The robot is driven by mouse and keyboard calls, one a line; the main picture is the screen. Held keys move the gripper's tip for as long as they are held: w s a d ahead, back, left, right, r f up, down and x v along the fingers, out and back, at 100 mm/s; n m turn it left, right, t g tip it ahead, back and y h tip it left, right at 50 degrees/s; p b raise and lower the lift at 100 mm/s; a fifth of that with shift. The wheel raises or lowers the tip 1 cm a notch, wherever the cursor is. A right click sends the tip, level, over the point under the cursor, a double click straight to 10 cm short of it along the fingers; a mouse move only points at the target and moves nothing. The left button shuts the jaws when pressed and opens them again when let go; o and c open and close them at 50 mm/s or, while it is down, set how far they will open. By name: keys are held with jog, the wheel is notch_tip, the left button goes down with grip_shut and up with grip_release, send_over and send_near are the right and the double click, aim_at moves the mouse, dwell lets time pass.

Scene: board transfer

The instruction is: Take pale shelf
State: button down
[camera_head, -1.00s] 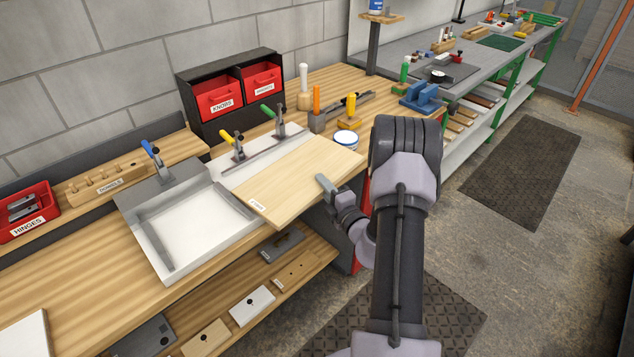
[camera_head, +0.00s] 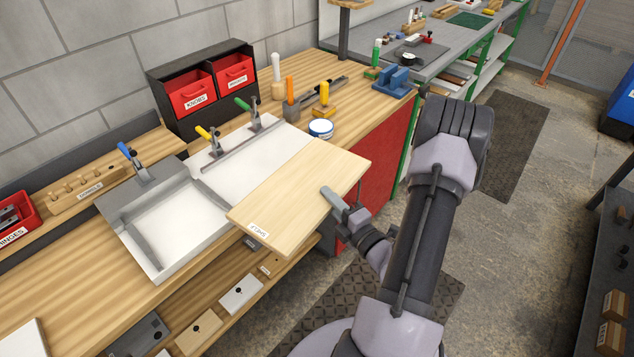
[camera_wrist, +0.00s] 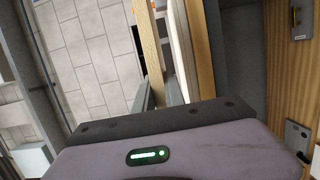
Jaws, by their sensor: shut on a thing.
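The pale shelf (camera_head: 300,193) is a flat light-wood board with a small label at its near left corner. My gripper (camera_head: 333,200) is shut on its right edge in the head view. The board is level or nearly so, and its far left part overlaps the white jig bed (camera_head: 268,146) in the picture. Its near part sticks out past the bench's front edge. In the wrist view the board (camera_wrist: 146,50) shows edge-on between the fingers of my gripper (camera_wrist: 164,95). The lower finger is hidden under the board in the head view.
A grey-framed white tray (camera_head: 180,225) is left of the board. Clamps with yellow (camera_head: 209,140), green (camera_head: 250,113) and blue handles stand behind. A round white tin (camera_head: 320,128) is close behind the board. Red bins (camera_head: 192,94) stand at the wall. Open floor lies at the right.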

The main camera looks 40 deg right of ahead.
jog(key=shift+s+a+r, duration=0.1)
jog(key=shift+s+r, duration=0.15)
jog(key=shift+s, duration=0.1)
notch_tip(320, 180, up, 6)
jog(key=p, duration=0.6)
jog(key=shift+s, duration=0.1)
jog(key=shift+f, duration=0.15)
